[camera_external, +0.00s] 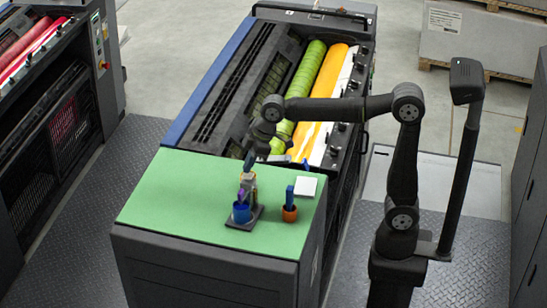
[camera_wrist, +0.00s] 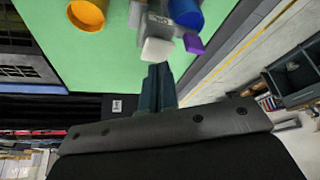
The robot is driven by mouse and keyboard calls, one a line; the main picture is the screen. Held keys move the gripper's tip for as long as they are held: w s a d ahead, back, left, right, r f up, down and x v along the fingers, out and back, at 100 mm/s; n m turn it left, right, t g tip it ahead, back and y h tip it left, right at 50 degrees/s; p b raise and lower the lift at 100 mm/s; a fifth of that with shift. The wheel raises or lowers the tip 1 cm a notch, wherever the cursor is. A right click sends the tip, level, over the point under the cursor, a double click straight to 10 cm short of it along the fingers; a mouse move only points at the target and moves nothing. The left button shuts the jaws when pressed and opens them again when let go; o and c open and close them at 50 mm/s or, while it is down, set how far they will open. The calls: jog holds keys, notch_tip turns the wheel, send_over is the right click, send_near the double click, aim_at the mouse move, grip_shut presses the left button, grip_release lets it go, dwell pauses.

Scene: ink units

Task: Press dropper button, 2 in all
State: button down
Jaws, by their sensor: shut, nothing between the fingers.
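The dropper unit stands on the green worktop, with a grey body (camera_external: 249,183) and a purple part (camera_external: 241,195) above a blue cup (camera_external: 241,214). In the wrist view the blue cup (camera_wrist: 186,12), the purple part (camera_wrist: 194,43) and a pale block (camera_wrist: 157,50), which looks like the dropper button, are at the top. My gripper (camera_external: 249,166) is just above the dropper unit, pointing down. In the wrist view my gripper (camera_wrist: 157,70) is shut and empty, its fingertips right by the pale block. I cannot tell whether they touch it.
An orange pot (camera_external: 290,214) with a blue item in it stands right of the dropper, near a white square pad (camera_external: 305,187). The green worktop (camera_external: 165,200) is clear on the left. Behind it is the press with green and yellow rollers (camera_external: 325,95).

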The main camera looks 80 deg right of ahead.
jog(key=shift+f, duration=1.2)
jog(key=shift+r, duration=1.3)
jog(key=shift+f, duration=0.1)
jog(key=shift+f, duration=1.15)
jog(key=shift+r, duration=1.25)
